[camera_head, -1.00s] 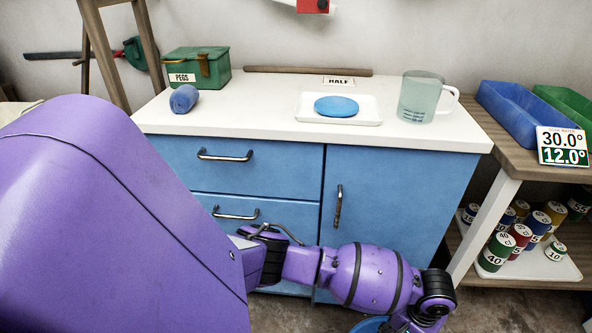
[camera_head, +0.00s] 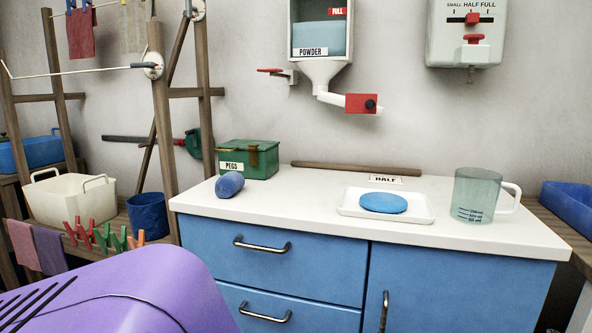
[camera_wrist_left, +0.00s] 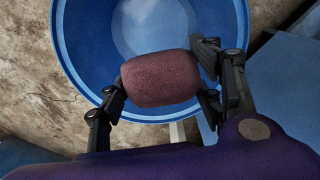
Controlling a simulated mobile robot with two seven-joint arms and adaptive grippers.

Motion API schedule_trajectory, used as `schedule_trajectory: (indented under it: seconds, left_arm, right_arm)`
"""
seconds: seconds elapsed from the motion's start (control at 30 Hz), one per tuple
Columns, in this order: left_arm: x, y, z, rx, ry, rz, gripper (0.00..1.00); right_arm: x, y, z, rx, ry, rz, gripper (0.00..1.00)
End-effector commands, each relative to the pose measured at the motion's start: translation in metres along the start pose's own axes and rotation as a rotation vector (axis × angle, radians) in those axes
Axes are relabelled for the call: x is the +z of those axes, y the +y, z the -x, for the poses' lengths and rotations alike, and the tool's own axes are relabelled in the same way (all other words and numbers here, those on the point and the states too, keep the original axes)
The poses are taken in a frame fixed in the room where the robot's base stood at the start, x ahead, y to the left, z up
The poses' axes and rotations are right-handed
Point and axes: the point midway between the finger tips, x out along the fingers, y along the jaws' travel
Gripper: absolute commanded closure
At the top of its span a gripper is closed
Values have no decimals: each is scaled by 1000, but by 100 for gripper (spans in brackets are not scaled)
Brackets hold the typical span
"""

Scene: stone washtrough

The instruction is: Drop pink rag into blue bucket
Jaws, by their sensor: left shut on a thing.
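In the left wrist view, the pink rag (camera_wrist_left: 160,79) is a dull reddish-pink roll between the fingers of my left gripper (camera_wrist_left: 165,82), which is shut on it. Behind and below the rag is the open blue bucket (camera_wrist_left: 83,72). The rag overlaps the near part of its opening, apparently above it; the exact height cannot be told. The bucket's inside looks empty where visible. In the head view, neither the rag nor my grippers show.
A white counter (camera_head: 300,205) on blue drawers holds a blue roll (camera_head: 229,184), a green pegs box (camera_head: 248,159), a white tray (camera_head: 350,208) with a blue disc, and a measuring jug (camera_head: 474,194). Wooden racks stand at left. Mottled floor (camera_wrist_left: 35,85) surrounds the bucket.

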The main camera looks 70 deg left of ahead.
Motion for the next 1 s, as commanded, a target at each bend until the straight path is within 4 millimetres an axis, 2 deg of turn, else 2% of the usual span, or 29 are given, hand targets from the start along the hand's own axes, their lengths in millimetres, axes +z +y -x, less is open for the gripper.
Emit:
schedule_trajectory:
  seconds: [0.03,0.07,0.23,0.53,0.67,0.77,1.0]
  left_arm:
    - [0,0,1,0,1,0,62]
    - [0,0,1,0,1,0,38]
    - [0,0,1,0,1,0,18]
    - [0,0,1,0,0,0,18]
    - [-1,0,9,1,1,0,18]
    - [-1,0,24,1,3,-1,18]
    - [-1,0,76,1,4,-2,18]
  right_arm:
    - [0,0,0,0,1,0,100]
    - [-1,0,0,-1,1,0,100]
    - [-1,0,0,-1,1,0,100]
    - [-1,0,0,0,3,0,100]
    - [-1,0,0,1,2,0,100]
    - [-1,0,0,0,2,0,100]
    - [-1,0,0,0,1,0,100]
